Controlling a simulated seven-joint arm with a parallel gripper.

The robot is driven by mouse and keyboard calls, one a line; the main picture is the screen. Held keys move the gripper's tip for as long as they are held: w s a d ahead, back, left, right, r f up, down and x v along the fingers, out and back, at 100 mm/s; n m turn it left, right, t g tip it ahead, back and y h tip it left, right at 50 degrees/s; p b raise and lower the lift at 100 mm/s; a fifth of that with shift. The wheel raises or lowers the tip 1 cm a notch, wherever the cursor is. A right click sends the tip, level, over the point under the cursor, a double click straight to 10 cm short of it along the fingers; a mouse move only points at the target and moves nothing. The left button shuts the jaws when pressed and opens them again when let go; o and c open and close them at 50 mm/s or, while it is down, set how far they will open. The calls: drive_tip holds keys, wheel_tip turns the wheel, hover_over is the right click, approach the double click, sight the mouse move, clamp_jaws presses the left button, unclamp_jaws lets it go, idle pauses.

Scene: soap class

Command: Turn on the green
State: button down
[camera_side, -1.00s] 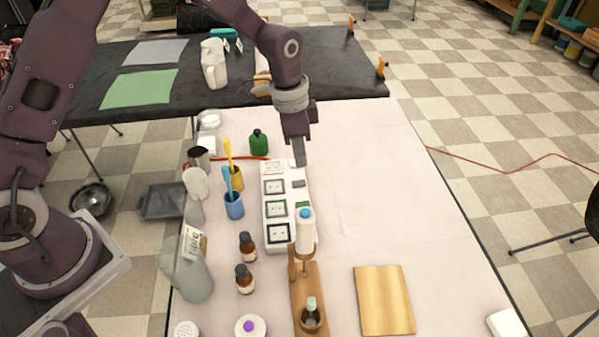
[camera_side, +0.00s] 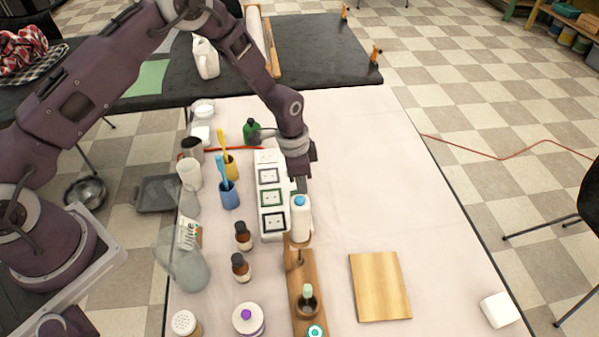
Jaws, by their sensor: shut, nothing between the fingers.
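A white power strip (camera_side: 265,224) lies on the table with a column of framed sockets. The green-framed socket (camera_side: 271,197) is third from the far end, between two black-framed ones (camera_side: 269,175). My gripper (camera_side: 301,186) is shut and empty, pointing down over the strip's right side, level with the green-framed socket. The switch beside that socket is hidden by my gripper and the white bottle. I cannot tell whether my fingertips touch the strip.
A white bottle with a blue cap (camera_side: 300,216) stands close in front of my gripper, by a wooden stand (camera_side: 293,267). Blue (camera_side: 228,196) and yellow cups stand left of the strip. The cloth to the right is clear, down to a wooden board (camera_side: 379,287).

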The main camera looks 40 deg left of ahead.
drive_tip(key=shift+f, duration=0.1)
drive_tip(key=shift+d+f, duration=0.1)
drive_tip(key=shift+f, duration=0.15)
idle(0.3)
drive_tip(key=shift+s+a+r, duration=0.2)
drive_tip(key=shift+s+a, duration=0.35)
drive_tip(key=shift+a, duration=0.05)
wheel_tip(320, 180, up, 14)
drive_tip(key=s+a, duration=0.1)
idle(0.4)
